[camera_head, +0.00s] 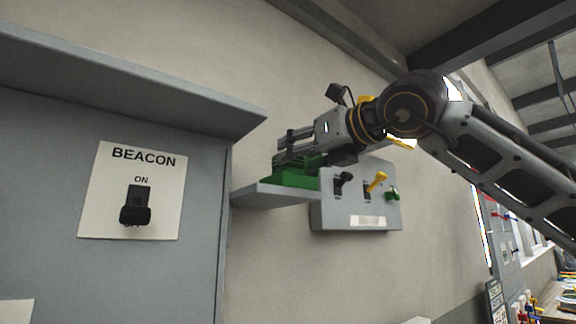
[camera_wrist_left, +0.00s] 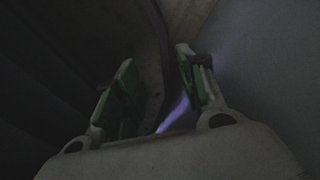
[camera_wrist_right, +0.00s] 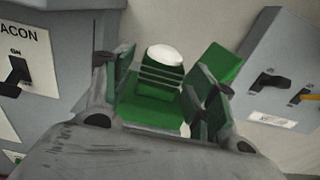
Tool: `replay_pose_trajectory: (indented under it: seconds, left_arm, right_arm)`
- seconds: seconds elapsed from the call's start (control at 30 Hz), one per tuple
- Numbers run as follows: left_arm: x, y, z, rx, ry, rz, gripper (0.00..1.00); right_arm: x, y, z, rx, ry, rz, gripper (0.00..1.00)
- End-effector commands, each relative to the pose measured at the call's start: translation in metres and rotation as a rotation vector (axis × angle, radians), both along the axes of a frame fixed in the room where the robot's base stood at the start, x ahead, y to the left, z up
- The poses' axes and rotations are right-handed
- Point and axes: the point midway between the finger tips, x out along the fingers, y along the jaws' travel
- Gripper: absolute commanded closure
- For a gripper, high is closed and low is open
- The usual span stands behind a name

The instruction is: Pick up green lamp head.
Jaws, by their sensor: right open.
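The green lamp head (camera_wrist_right: 160,75), with a pale top and thin guard bars, stands on a green base (camera_wrist_right: 148,112) in the right wrist view. In the head view, green parts (camera_head: 296,177) show on the small grey shelf, partly hidden behind my right gripper (camera_head: 287,144). My right gripper (camera_wrist_right: 165,62) is open, with one finger on each side of the lamp head in the right wrist view. I cannot tell whether they touch it. My left gripper (camera_wrist_left: 155,60) has its fingers apart with nothing visible between them; it is outside the head view.
The grey shelf (camera_head: 262,197) juts from beside the grey BEACON cabinet (camera_head: 60,160), which has a black switch (camera_head: 137,206). A grey panel (camera_head: 356,207) with black, yellow and green levers is on the wall just right of the shelf. A grey ledge (camera_head: 130,90) overhangs the cabinet.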

Motion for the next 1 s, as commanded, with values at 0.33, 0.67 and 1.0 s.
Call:
replay_pose_trajectory:
  seconds: [0.33,0.67,1.0]
  left_arm:
    - [0.000,0.004,0.014,0.004,0.000,0.001,0.60]
    - [0.000,-0.001,0.027,-0.001,-0.001,-0.001,0.60]
    - [0.000,-0.003,0.028,-0.004,0.000,-0.001,0.60]
  right_arm:
    - [0.017,0.010,0.007,0.000,0.001,0.000,0.43]
    - [0.039,0.024,0.009,0.000,0.001,-0.001,0.43]
    - [0.044,0.027,0.007,0.001,0.001,0.000,0.43]
